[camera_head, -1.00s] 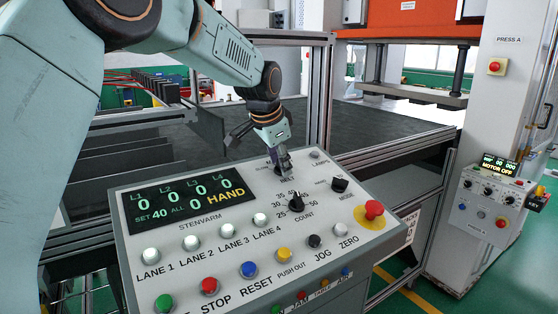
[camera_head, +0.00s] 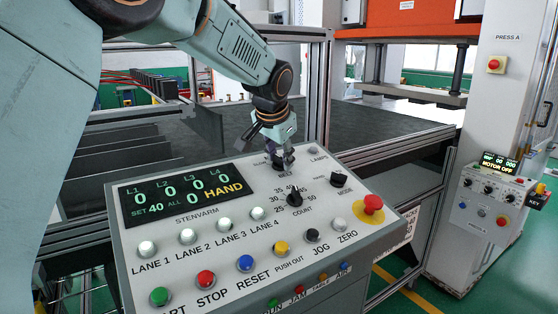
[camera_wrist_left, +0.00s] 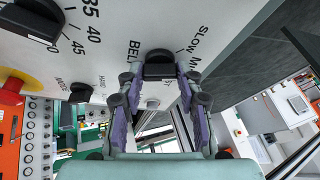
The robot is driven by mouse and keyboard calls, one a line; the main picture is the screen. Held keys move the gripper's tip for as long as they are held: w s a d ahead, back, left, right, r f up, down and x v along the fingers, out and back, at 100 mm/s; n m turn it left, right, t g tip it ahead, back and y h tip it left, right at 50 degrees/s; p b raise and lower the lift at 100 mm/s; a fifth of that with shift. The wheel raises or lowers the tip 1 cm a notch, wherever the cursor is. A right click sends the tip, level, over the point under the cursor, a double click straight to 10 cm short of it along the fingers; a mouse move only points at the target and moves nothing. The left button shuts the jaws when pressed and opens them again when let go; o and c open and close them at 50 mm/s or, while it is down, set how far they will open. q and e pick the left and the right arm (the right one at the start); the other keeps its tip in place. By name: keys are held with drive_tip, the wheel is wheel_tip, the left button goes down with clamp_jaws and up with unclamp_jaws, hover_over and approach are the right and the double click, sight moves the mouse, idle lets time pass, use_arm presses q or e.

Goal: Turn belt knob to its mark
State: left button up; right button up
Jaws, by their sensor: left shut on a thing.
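The black belt knob (camera_wrist_left: 158,64) sits at the top of the sloped control panel (camera_head: 330,236), above the BELT label. My left gripper (camera_head: 284,164) reaches down to it from above and largely hides it in the head view. In the left wrist view the purple-padded fingers of this gripper (camera_wrist_left: 160,78) stand on both sides of the knob, shut on it. The word SLOW and part of a scale show beside the knob. Its pointer and mark cannot be read clearly. My right gripper is not in view.
The black count knob (camera_head: 294,198) and mode knob (camera_head: 338,180) stand close by. A red mushroom button (camera_head: 372,203) is at the panel's right. Lane buttons and a lit display (camera_head: 183,196) reading HAND lie to the left. A metal guard frame (camera_head: 315,100) rises behind.

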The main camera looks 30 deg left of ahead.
use_arm(q)
drive_tip(key=n+b, duration=0.1)
drive_tip(key=n, duration=0.1)
drive_tip(key=n+y+b, duration=0.1)
drive_tip(key=n+b, duration=0.1)
drive_tip(key=shift+w+d+r+y, duration=0.1)
drive_tip(key=shift+d+y, duration=0.05)
drive_tip(key=shift+y, duration=0.15)
drive_tip(key=shift+r+n+y+b, duration=0.1)
drive_tip(key=shift+n+y+b, duration=0.4)
drive_tip(key=shift+n+b, duration=0.55)
drive_tip(key=shift+r+n, duration=0.1)
drive_tip(key=shift+n, duration=0.15)
drive_tip(key=o, duration=1.1)
drive_tip(key=shift+o, duration=0.2)
drive_tip(key=shift+f, duration=0.2)
